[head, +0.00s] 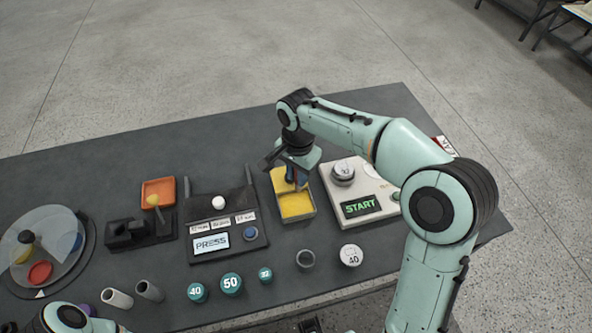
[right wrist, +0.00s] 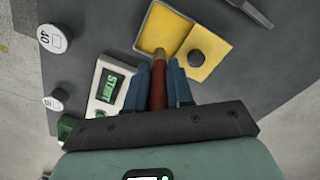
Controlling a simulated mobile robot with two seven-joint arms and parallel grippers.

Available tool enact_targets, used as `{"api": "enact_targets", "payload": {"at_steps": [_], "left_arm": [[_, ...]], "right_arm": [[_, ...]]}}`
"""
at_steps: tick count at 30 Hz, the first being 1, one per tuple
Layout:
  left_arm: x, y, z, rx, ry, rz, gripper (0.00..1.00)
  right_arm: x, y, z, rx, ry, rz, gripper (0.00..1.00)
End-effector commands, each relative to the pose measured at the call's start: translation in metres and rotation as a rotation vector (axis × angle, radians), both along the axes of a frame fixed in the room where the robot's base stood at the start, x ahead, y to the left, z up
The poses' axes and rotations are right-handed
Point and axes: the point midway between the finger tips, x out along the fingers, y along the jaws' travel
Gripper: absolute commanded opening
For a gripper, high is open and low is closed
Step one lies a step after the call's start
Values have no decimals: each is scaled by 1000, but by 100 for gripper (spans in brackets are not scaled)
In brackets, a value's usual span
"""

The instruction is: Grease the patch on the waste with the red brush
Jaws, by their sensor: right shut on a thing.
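My right gripper (head: 296,183) points down over the yellow tray (head: 298,211). In the right wrist view its blue fingers (right wrist: 159,82) are shut on a red-brown handle (right wrist: 159,90), which I take for the red brush. The brush's far end is over or in the yellow tray (right wrist: 148,35); I cannot tell if it touches. A dark round piece (right wrist: 197,59) lies on the tray's other part. I cannot make out which piece is the waste, nor any patch. My left gripper is not in view.
The START device (head: 361,194) with a round piece on it stands right of the tray. The PRESS station (head: 222,226) stands left, then an orange tray (head: 158,191) and a clear-covered turntable (head: 45,250). Numbered teal pieces (head: 231,284) and a white one (head: 351,256) line the front.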

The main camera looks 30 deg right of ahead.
Motion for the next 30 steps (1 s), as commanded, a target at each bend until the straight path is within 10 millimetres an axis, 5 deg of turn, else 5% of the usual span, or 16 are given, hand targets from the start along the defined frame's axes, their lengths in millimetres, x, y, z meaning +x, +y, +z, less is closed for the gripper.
{"api": "enact_targets", "payload": {"at_steps": [30], "left_arm": [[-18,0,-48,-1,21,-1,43]], "right_arm": [[1,-2,-65,-1,0,-11,0]]}}
